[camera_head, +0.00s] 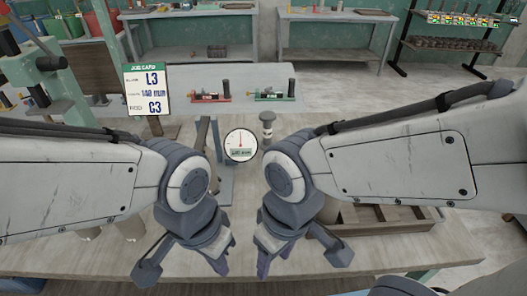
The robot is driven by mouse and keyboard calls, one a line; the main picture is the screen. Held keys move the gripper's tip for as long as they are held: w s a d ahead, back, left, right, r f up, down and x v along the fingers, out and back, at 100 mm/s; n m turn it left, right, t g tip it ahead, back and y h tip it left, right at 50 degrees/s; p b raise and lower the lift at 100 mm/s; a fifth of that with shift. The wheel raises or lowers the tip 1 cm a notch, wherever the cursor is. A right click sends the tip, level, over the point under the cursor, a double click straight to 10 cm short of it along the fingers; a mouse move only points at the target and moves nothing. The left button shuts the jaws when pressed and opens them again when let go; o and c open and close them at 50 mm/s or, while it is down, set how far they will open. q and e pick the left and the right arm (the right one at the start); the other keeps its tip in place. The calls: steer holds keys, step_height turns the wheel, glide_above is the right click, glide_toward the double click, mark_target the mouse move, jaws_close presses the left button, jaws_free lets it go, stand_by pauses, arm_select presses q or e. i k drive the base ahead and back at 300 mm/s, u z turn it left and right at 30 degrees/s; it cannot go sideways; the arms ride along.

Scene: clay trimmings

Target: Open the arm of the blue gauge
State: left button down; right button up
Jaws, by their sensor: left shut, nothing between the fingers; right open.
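A round white dial (240,145) with a red needle stands upright in the middle, in front of a blue-grey stand (227,178) that is partly hidden by my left arm. A red device (210,97) and a green device (272,96), each with a dark upright post, sit on the grey bench behind. My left gripper (219,264) points down over the near table, shut and empty. My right gripper (264,266) is beside it, open, with nothing seen in it. Both are nearer to me than the dial, and their fingertips are small in view.
A job card (147,89) reading L3, 140 mm and G3 stands at the left. A wooden tray with compartments (385,218) lies at the right, partly behind my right arm. A green press-like stand (55,85) is at far left. The wooden table (310,270) is bare in front.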

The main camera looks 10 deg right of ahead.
mark_target(199, 144)
steer(key=u, duration=1)
steer(key=k, duration=0.5)
steer(key=z, duration=0.55)
